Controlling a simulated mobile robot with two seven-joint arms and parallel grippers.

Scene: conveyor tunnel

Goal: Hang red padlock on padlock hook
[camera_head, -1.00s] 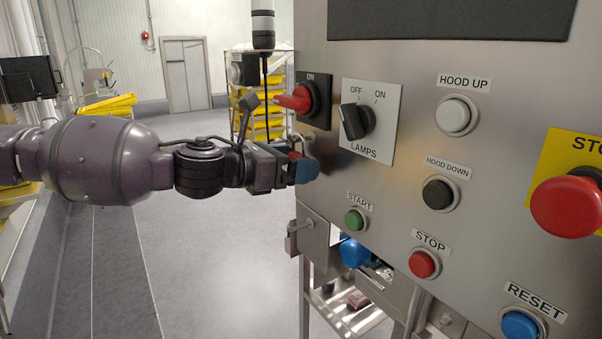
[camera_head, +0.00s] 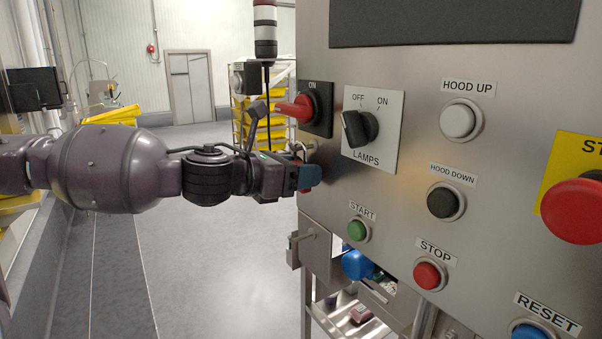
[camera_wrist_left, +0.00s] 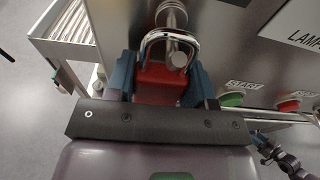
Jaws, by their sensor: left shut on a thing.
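My left gripper (camera_head: 309,178) is shut on the red padlock (camera_wrist_left: 160,84), with a blue finger on each side of its body. In the head view the fingers mostly hide the padlock; its silver shackle (camera_head: 299,149) shows just above them, close to the panel's left edge. In the left wrist view the shackle (camera_wrist_left: 147,45) points up toward the metal padlock hook (camera_wrist_left: 171,14). The shackle's arc crosses over the hook's stem, and the knob end appears inside the loop. I cannot tell whether the shackle is around the hook or only in front of it.
The steel control panel (camera_head: 400,200) fills the right side. A red rotary switch (camera_head: 298,108) sits just above my gripper, and the lamps knob (camera_head: 359,128) is to its right. A blue and dark arm part, likely my right gripper (camera_wrist_left: 265,142), shows at the wrist view's lower right.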

